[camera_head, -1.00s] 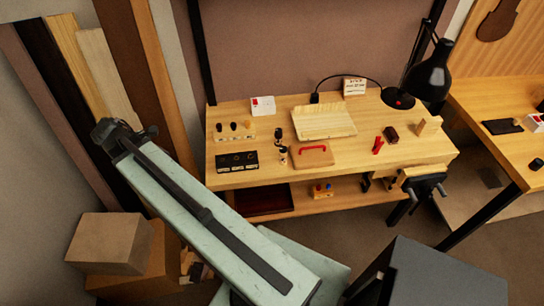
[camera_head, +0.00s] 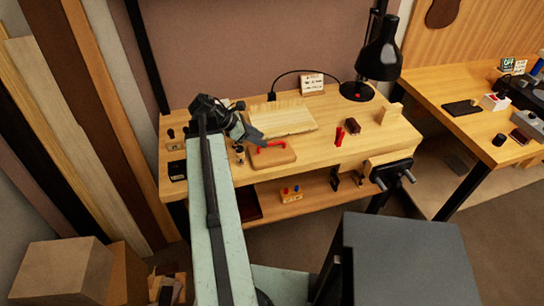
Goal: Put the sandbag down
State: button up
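A flat tan pad with a red handle (camera_head: 274,158), which I take for the sandbag, lies on the wooden bench (camera_head: 215,177), left of the bench's middle. My gripper (camera_head: 259,141) is at the end of my pale green arm and overlaps the left end of the red handle in the picture. I cannot tell whether it touches the handle or hovers above it. The fingers are small and dark, and their gap does not show clearly. The pad's upper left edge is partly hidden behind the gripper.
A pale wooden board (camera_head: 284,120) lies behind the pad. A red clamp-like piece (camera_head: 339,136), a dark block (camera_head: 353,126) and a black lamp (camera_head: 378,60) stand to the right. Bare bench top shows between pad and red piece. Cardboard boxes (camera_head: 62,272) sit at lower left.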

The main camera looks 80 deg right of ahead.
aim_at(271, 144)
jog(key=shift+b+x, duration=0.3)
jog(key=shift+x, duration=0.5)
jog(key=b+x, duration=0.3)
jog(key=x, duration=0.2)
jog(key=shift+w, duration=0.15)
jog(key=shift+d+f, duration=0.1)
jog(key=shift+d, duration=0.05)
grip_shut()
dwell(0.4)
